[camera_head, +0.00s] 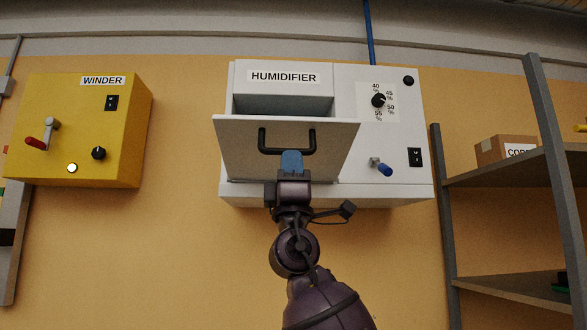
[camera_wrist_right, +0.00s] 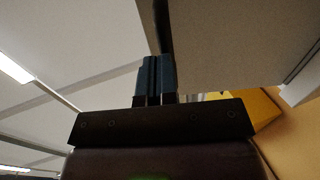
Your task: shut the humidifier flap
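The white humidifier (camera_head: 342,125) hangs on the wall in the head view, with its label near the top. Its flap (camera_head: 236,148) is open: the top edge leans out toward me, and a dark gap shows above it. A black handle (camera_head: 262,143) is on the flap front; part of it shows as a dark bar in the wrist view (camera_wrist_right: 163,25). My right gripper (camera_head: 291,155) has its blue fingers at the middle of the handle bar. My left gripper is not in view.
The humidifier's right side carries a dial (camera_head: 378,100), a blue-tipped lever (camera_head: 384,169) and a black switch (camera_head: 415,157). A yellow winder box (camera_head: 75,120) hangs at left. A grey shelf rack (camera_head: 510,165) with a cardboard box (camera_head: 492,148) stands at right.

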